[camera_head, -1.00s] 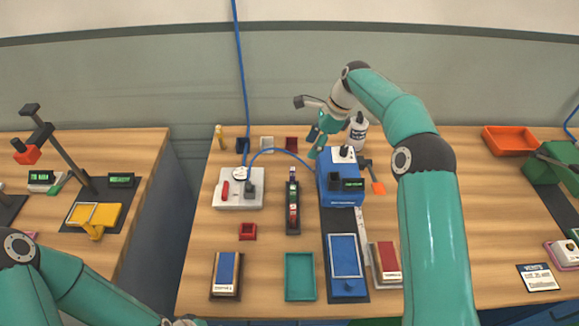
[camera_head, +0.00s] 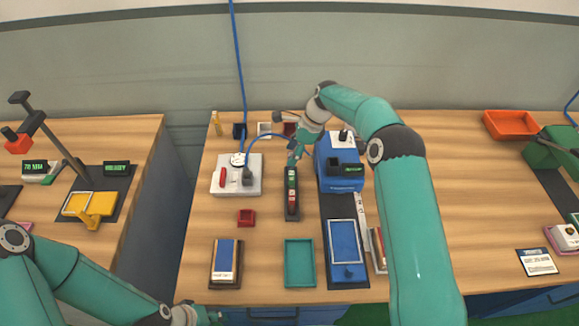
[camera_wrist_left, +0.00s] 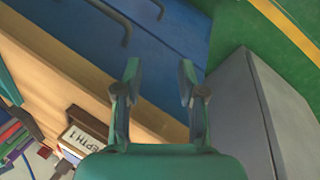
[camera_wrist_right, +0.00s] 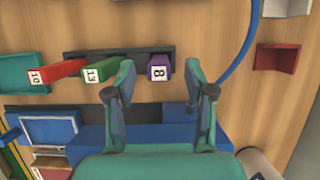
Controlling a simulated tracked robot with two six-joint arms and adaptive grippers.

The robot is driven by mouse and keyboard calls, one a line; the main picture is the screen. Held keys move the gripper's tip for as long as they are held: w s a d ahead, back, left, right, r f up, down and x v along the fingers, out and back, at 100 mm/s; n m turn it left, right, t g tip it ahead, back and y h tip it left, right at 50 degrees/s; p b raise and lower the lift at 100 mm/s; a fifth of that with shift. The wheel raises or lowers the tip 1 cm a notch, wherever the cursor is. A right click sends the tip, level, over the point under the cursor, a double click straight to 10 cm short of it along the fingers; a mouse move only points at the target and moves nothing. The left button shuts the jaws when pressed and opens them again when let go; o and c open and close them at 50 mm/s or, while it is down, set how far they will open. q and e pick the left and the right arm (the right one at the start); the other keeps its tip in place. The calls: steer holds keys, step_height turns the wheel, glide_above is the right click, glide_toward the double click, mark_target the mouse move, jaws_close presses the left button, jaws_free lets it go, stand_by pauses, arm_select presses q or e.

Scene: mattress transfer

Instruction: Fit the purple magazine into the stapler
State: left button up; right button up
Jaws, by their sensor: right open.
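The purple magazine (camera_wrist_right: 160,63), labelled 8, stands at the far end of a black rack (camera_wrist_right: 117,52); the rack also shows in the head view (camera_head: 293,213). Beside it in the rack are a green magazine (camera_wrist_right: 103,69) labelled 13 and a red magazine (camera_wrist_right: 60,72) labelled 10. My right gripper (camera_wrist_right: 159,80) is open and empty, its fingertips on either side of the purple magazine in its wrist view; the height gap is unclear. The blue machine (camera_head: 339,170), seemingly the stapler, stands right of the rack. My left gripper (camera_wrist_left: 160,82) is open and empty near the front edge.
A teal tray (camera_head: 299,284) lies in front of the rack. A small red box (camera_head: 246,218) and a grey box (camera_head: 251,187) with a blue cable stand to its left. Small bins (camera_wrist_right: 275,57) stand behind. The table's right half has free room.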

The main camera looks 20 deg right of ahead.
steer(key=b+x, duration=0.2)
steer(key=x, duration=0.2)
steer(key=shift+f+b, duration=0.35)
steer(key=shift+w+a+f, duration=0.1)
steer(key=shift+f, duration=0.15)
jaws_close()
